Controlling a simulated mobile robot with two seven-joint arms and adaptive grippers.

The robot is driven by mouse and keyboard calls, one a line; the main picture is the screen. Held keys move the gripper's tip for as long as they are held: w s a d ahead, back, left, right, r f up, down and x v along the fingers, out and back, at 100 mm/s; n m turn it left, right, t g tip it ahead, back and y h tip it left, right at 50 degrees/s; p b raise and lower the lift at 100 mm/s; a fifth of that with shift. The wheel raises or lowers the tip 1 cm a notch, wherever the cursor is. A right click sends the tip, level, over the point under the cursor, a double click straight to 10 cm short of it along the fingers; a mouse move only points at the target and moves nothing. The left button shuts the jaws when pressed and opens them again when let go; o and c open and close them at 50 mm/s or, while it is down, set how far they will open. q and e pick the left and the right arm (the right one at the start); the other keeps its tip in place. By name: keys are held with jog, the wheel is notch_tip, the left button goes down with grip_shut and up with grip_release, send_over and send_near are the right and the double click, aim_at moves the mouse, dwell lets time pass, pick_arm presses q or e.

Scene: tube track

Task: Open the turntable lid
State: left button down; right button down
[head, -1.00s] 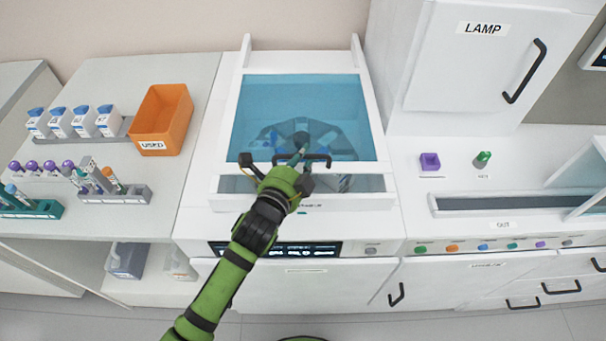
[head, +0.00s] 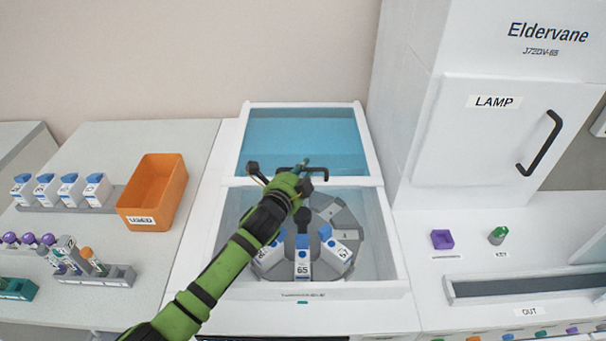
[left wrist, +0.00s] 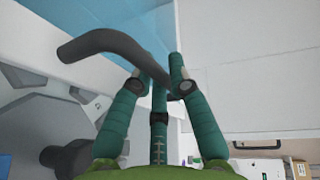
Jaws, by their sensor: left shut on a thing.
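The turntable lid (head: 270,138) is a blue, see-through panel in a white frame, slid to the back half of the white housing. Its dark handle (left wrist: 110,45) runs along the lid's front edge. My left gripper (head: 301,172) is shut on the handle; in the left wrist view the green fingers (left wrist: 155,85) close around the bar. In front of the lid, the grey turntable (head: 345,222) lies uncovered, with several blue-capped white bottles (head: 303,262) in its front slots. My forearm hides its left part. My right gripper is out of view.
An orange USED bin (head: 153,195), blue-capped bottles (head: 70,188) and a tube rack (head: 100,275) stand on the left counter. A tall white LAMP cabinet (head: 500,130) rises close on the right. A purple block (head: 442,239) and a green key (head: 497,236) lie before it.

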pick_arm(q)
jog(key=c, duration=1.1)
grip_release()
jog(key=shift+s, duration=0.1)
jog(key=shift+c, duration=0.2)
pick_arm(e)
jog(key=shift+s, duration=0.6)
pick_arm(q)
jog(key=shift+s, duration=0.1)
jog(key=v, duration=1.2)
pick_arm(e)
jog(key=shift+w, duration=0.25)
pick_arm(q)
jog(key=shift+r, duration=0.15)
